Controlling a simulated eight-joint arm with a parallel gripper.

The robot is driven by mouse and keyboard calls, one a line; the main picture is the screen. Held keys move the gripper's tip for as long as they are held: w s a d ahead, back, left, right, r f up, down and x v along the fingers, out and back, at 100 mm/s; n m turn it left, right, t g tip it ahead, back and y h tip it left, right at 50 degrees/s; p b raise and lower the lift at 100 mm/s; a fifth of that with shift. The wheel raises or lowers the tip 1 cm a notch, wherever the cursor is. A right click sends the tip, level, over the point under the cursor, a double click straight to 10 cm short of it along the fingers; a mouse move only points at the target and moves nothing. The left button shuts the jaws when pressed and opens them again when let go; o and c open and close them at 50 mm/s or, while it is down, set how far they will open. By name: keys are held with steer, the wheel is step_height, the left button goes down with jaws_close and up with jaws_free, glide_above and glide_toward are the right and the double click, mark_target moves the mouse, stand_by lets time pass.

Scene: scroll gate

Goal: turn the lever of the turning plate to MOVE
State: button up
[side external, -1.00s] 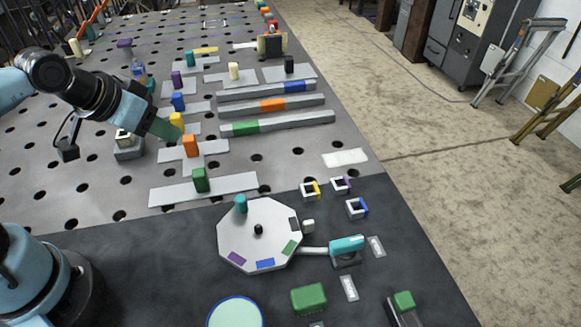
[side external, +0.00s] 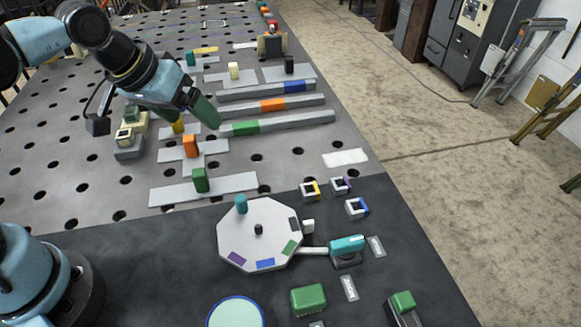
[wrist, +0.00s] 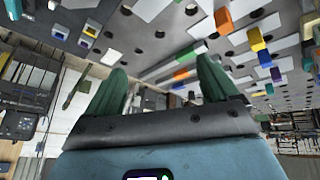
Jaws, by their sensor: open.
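The turning plate (side external: 275,222) is a pale grey octagon lying on the dark mat in the side view. It carries a teal peg (side external: 241,204), a small black knob at its middle, and purple, blue, green and black patches near its rim. The lever (side external: 347,245) has a teal handle on a dark base at the right of the plate, joined by a pale rod. Two small white labels lie by the lever; their lettering is too small to read surely. My gripper (side external: 205,112) is open and empty, high above the grey table, well behind the plate. Its two green fingers (wrist: 158,88) show apart in the wrist view.
Grey rails with green (side external: 246,127), orange and blue sections lie near my gripper. Coloured blocks, including an orange one (side external: 190,146) and a green one (side external: 200,180), stand on grey strips. Small square rings (side external: 311,190) lie behind the lever. A green block (side external: 308,299) lies in front of it.

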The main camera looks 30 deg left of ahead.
steer(key=w+d+r+n+g, duration=0.2)
steer(key=w+d, duration=0.1)
steer(key=d, duration=0.6)
steer(key=n+g+y, duration=0.1)
steer(key=n+g, duration=0.3)
steer(key=n, duration=0.1)
glide_above(348, 241)
step_height(348, 241, down, 4)
step_height(348, 241, down, 12)
steer(key=shift+r, duration=0.25)
steer(key=shift+c, duration=0.4)
steer(key=c, duration=1)
